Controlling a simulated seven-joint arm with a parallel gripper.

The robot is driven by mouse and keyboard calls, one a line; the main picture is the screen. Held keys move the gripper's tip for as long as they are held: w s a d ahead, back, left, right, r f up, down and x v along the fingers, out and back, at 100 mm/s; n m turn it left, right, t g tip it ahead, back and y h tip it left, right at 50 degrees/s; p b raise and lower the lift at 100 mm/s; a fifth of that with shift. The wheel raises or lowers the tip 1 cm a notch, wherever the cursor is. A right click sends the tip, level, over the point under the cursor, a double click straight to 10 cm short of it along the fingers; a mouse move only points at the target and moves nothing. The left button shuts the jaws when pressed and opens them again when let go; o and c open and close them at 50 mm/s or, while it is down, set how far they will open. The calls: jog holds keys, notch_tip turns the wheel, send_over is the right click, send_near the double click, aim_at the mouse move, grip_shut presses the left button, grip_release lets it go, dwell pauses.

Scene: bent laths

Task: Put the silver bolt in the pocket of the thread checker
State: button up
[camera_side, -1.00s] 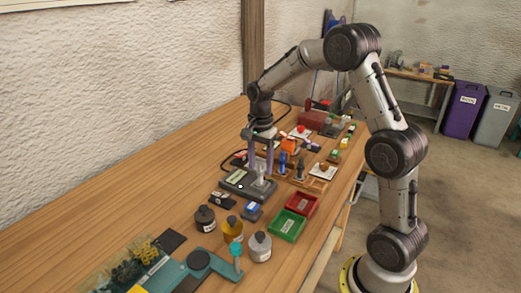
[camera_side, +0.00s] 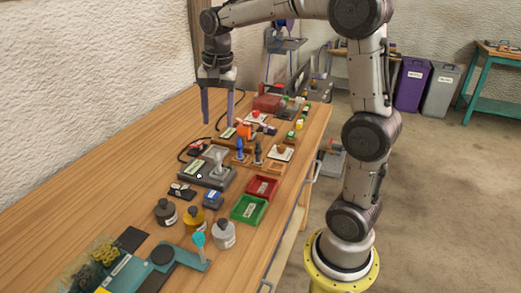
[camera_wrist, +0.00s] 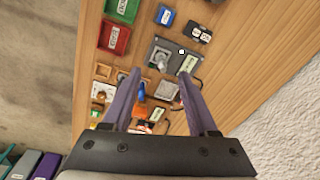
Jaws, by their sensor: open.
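The grey thread checker (camera_side: 186,177) lies on the wooden table, with a pale label on its top; it also shows in the wrist view (camera_wrist: 172,47). The silver bolt (camera_side: 219,163) stands about upright at the checker's right part, seemingly in its pocket; how deep it sits I cannot tell. In the wrist view the bolt (camera_wrist: 160,60) shows as a pale shape on the checker. My gripper (camera_side: 217,119) is open and empty, well above the table behind the checker. In the wrist view its two purple fingers (camera_wrist: 159,76) are spread apart, with nothing between them.
A red tray (camera_side: 262,187) and a green tray (camera_side: 248,210) lie right of the checker. Several bottles (camera_side: 194,219) and a small blue item (camera_side: 213,200) stand in front. Tools and small parts crowd the table behind. The table's left side is clear.

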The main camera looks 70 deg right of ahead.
jog(key=s+a+f+n+t, duration=0.1)
jog(key=s+a+n+t, duration=0.1)
jog(key=s+a+n, duration=0.3)
jog(key=s+a+f+n+t, duration=0.1)
jog(key=s+a+n+t, duration=0.1)
jog(key=s+a+n, duration=0.3)
jog(key=s+n, duration=0.4)
jog(key=s, duration=0.5)
jog(key=shift+a+f, duration=0.2)
jog(key=shift+f, duration=0.2)
